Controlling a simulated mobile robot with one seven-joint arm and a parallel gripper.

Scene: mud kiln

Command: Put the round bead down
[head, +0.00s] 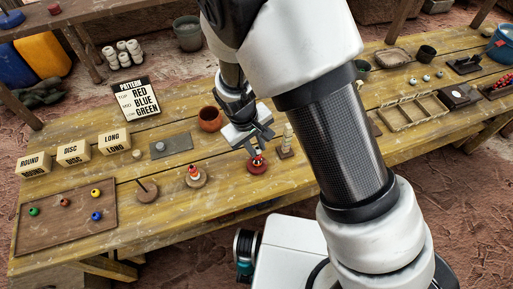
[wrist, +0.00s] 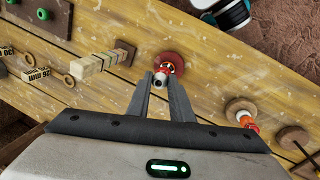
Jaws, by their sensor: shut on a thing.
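My gripper (head: 257,152) is low over a round red stand (head: 251,170) at the front of the wooden table. In the wrist view the fingertips (wrist: 161,78) are shut on a small pale round piece (wrist: 160,78), which looks like the round bead. The red stand (wrist: 183,61) is just beyond the fingertips, with small red and yellow parts at its middle. I cannot tell whether the held bead touches the stand. The fingers hide part of it in the head view.
A round wooden base with a red-topped stack (head: 194,174) and a base with a bare peg (head: 148,188) stand left. A sign (head: 136,100), labelled boxes (head: 74,153) and a clay pot (head: 210,118) are behind. A pale block stack (head: 287,138) stands close right.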

